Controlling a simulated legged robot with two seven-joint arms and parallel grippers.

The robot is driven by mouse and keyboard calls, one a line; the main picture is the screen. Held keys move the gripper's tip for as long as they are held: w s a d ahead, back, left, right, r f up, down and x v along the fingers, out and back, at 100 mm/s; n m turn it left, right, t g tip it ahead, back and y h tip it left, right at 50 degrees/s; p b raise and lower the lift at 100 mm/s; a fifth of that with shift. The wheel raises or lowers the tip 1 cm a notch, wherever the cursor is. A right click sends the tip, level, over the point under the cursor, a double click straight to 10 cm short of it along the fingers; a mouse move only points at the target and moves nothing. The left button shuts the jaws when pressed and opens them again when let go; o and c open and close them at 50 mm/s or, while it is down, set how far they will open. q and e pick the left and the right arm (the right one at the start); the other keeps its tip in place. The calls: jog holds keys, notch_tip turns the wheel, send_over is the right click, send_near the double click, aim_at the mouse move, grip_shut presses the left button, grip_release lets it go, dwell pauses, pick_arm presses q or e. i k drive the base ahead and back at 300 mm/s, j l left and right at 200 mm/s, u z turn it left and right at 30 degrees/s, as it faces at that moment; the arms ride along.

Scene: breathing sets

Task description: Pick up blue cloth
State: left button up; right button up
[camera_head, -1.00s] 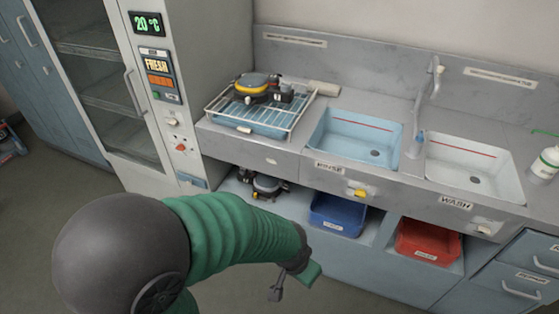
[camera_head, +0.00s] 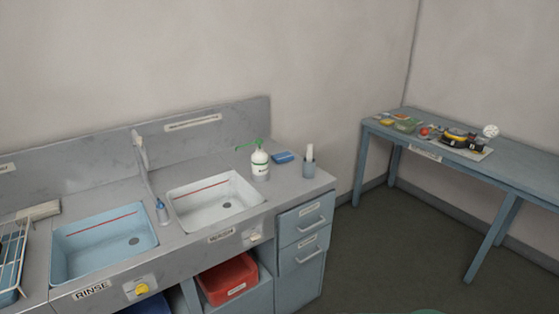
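A small flat blue piece, which looks like the folded blue cloth (camera_head: 283,156), lies on the counter behind and to the right of the white sink. It is just right of a white bottle with a green pump (camera_head: 260,160) and left of a grey cup holding white items (camera_head: 309,163). Neither gripper shows now. Only a sliver of green, probably my own arm, shows at the bottom edge, right of centre.
The blue rinse sink (camera_head: 102,242) and the white sink (camera_head: 215,200) are set into the grey counter. A wire rack (camera_head: 12,262) stands at far left. A red bin (camera_head: 228,279) is below. A blue table (camera_head: 520,180) with equipment is at right. Open floor lies between.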

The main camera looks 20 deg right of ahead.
aim_at(285, 156)
jog(key=i+l+z, duration=0.65)
jog(key=z, duration=0.15)
jog(key=i+l+z, duration=0.45)
jog(key=i+z, duration=0.3)
jog(key=z, duration=0.15)
jog(key=i+z, duration=0.45)
jog(key=i+l+u, duration=0.1)
jog(key=i, duration=0.35)
jog(key=i+l+u, duration=0.1)
jog(key=i, duration=0.35)
jog(key=i+u, duration=0.15)
jog(key=u, duration=0.3)
jog(key=i+u, duration=0.2)
jog(key=u, duration=0.25)
jog(key=i+l+u, duration=0.1)
jog(key=u, duration=0.3)
jog(key=i+l+u, duration=0.2)
jog(key=u, duration=0.25)
jog(key=i+l+u, duration=0.1)
jog(key=u, duration=0.35)
jog(key=l, duration=0.1)
